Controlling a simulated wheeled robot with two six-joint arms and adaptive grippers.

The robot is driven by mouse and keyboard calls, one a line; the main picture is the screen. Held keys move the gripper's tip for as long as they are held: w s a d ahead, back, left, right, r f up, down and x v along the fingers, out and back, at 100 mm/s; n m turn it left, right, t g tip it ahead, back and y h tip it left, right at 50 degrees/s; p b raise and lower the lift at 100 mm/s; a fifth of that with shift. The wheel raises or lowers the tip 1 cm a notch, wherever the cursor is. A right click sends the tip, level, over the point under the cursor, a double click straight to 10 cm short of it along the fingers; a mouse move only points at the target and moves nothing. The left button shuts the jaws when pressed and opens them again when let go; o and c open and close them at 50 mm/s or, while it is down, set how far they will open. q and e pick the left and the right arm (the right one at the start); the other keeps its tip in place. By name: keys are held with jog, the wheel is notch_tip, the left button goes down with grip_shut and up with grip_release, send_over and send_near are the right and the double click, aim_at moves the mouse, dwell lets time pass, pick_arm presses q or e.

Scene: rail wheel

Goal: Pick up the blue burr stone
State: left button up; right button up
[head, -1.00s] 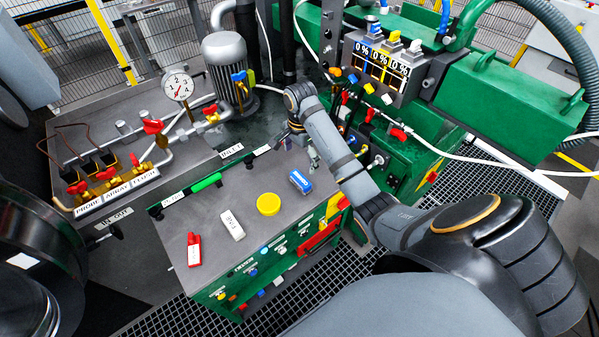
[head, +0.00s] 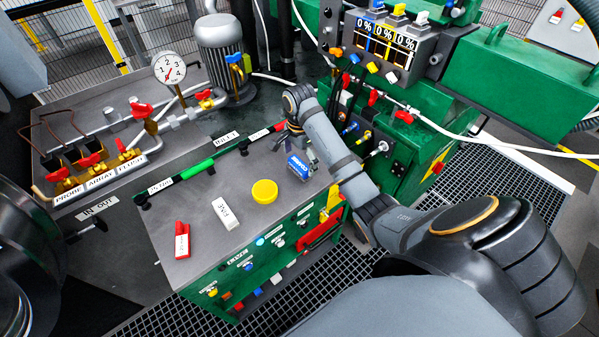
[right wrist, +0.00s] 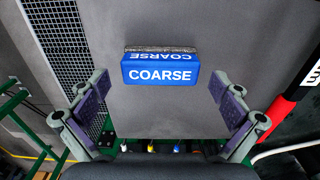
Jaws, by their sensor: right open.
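The blue burr stone (head: 300,167) is a small blue block lying on the grey cabinet top, near its right edge. In the right wrist view the stone (right wrist: 160,72) shows the word COARSE on its blue faces. My right gripper (head: 294,143) is just behind the stone in the head view, pointing down, its fingers partly hidden by the arm. In the right wrist view my right gripper (right wrist: 159,88) is open, one finger on each side of the stone's line, with gaps on both sides. It holds nothing. My left gripper is not in view.
A yellow round disc (head: 264,191), a white block (head: 225,213) and a red block (head: 182,240) lie in a row left of the stone. A green bar (head: 197,169) lies along the cabinet's back edge. A control box (head: 385,45) with levers stands behind right.

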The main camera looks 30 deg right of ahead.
notch_tip(320, 180, down, 2)
jog(key=shift+f, duration=0.1)
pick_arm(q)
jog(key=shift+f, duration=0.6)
pick_arm(e)
jog(key=shift+c, duration=0.4)
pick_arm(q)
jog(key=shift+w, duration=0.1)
pick_arm(e)
jog(key=shift+r, duration=0.2)
jog(key=c, duration=1.1)
jog(key=shift+r+p, duration=0.35)
jog(key=shift+r, duration=0.1)
jog(key=shift+c, duration=0.2)
notch_tip(320, 180, up, 3)
jog(key=p, duration=0.2)
jog(key=shift+r+p, duration=0.15)
jog(key=shift+p, duration=0.25)
pick_arm(q)
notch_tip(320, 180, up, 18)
jog(key=p, duration=1.4)
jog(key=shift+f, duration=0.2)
pick_arm(e)
jog(key=s+a+r, duration=0.8)
jog(key=s, duration=0.3)
jog(key=shift+s+r, duration=0.2)
jog(key=shift+r, duration=0.2)
